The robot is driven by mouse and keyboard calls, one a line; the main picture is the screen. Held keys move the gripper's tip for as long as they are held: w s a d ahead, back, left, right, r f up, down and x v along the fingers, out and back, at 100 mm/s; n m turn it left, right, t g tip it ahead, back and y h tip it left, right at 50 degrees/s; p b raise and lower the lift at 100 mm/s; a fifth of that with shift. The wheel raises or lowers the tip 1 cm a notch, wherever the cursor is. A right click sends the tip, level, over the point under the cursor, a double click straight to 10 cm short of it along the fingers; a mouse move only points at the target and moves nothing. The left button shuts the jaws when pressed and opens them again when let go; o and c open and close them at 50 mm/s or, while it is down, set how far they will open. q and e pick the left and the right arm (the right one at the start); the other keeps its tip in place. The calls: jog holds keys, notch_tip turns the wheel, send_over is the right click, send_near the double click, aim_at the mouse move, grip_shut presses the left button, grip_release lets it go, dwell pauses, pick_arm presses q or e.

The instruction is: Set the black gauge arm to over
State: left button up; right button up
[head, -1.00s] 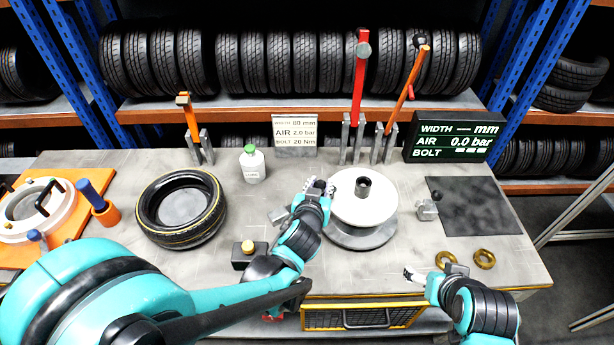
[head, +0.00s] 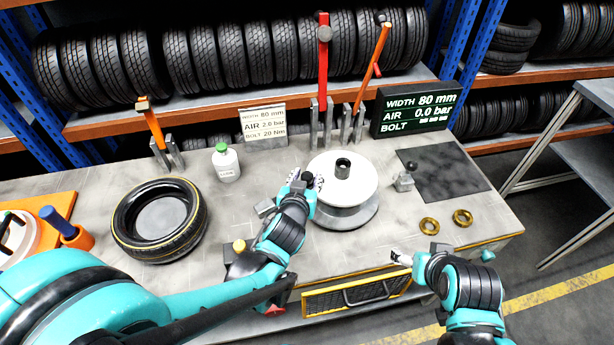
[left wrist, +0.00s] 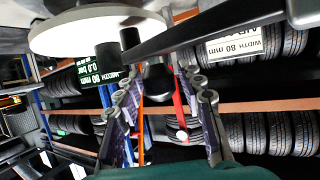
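The black gauge arm shows in the left wrist view as a dark bar (left wrist: 220,28) crossing the upper part, with a rounded black knob (left wrist: 156,82) below it. In the head view a black knob (head: 307,176) shows at the left edge of the white wheel hub (head: 343,178); the bar is mostly hidden there. My left gripper (head: 298,184) is at that knob. In the left wrist view its fingers (left wrist: 160,95) stand apart on either side of the knob, with no clear contact. My right gripper (head: 402,258) is low at the bench's front edge; its fingers are too small to judge.
The display (head: 416,108) reads width 80 mm, air 0.0 bar. The card (head: 263,123) reads 80 mm, 2.0 bar, 20 Nm. A tyre (head: 160,218), a white bottle (head: 226,163), upright levers (head: 324,75) and two brass rings (head: 462,217) stand around the bench.

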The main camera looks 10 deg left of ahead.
dwell(0.3)
pick_arm(q)
jog(key=v, duration=1.2)
dwell(0.6)
jog(key=n+g+y, duration=0.1)
jog(key=g+y, duration=0.1)
jog(key=g, duration=0.1)
send_near(272, 206)
jog(key=x, duration=0.4)
jog(key=shift+w, duration=0.1)
jog(key=s+a+f+g+h+b, duration=0.1)
jog(key=s+f+g+b, duration=0.2)
jog(key=s+f+b, duration=0.1)
jog(key=shift+s+f+m+h, duration=0.35)
jog(key=shift+f+m+h, duration=0.05)
jog(key=shift+f, duration=0.35)
jog(key=shift+a, duration=0.1)
dwell(2.7)
